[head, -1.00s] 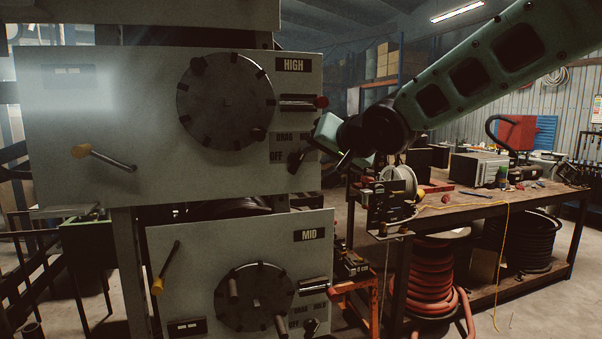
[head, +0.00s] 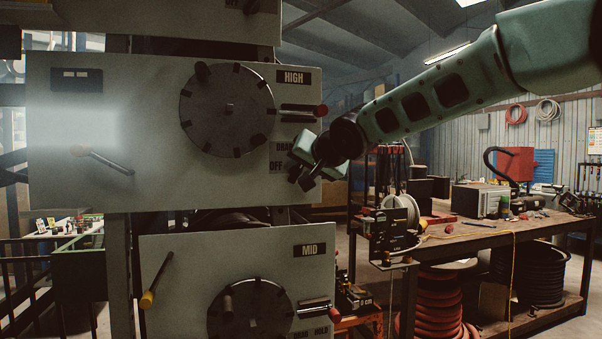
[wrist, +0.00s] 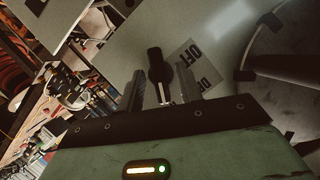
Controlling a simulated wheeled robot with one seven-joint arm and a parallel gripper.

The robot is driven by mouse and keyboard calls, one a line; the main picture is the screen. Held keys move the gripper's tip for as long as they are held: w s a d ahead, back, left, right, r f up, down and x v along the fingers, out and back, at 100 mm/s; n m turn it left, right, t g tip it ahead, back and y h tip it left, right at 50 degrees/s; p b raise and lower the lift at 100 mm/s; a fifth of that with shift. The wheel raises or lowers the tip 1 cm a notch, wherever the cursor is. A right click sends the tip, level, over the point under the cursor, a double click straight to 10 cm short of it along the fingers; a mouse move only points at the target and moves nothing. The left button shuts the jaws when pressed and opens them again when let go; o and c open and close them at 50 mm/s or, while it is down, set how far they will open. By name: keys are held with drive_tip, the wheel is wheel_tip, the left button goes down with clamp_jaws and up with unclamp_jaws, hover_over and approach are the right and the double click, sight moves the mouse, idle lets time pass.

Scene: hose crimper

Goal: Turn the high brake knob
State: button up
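The high brake knob is a black lever-shaped knob (wrist: 157,66) on the grey HIGH panel (head: 150,185), beside a printed OFF label (wrist: 187,54). In the wrist view it stands between the two dark fingers of my open gripper (wrist: 160,88), with a gap showing on each side. Its lower part shows a lighter shaft or pointer. In the head view my gripper (head: 310,166) is at the panel's lower right corner, in front of the knob, which is largely hidden there. I cannot tell whether the fingers reach fully around it.
A large dark disc (head: 228,112) and a red-tipped lever (head: 302,110) are on the same panel, near my gripper. The MID panel (head: 180,270) is below. A workbench (head: 480,235) with a reel and tools stands to the right.

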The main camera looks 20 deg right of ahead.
drive_tip(key=c, duration=0.6)
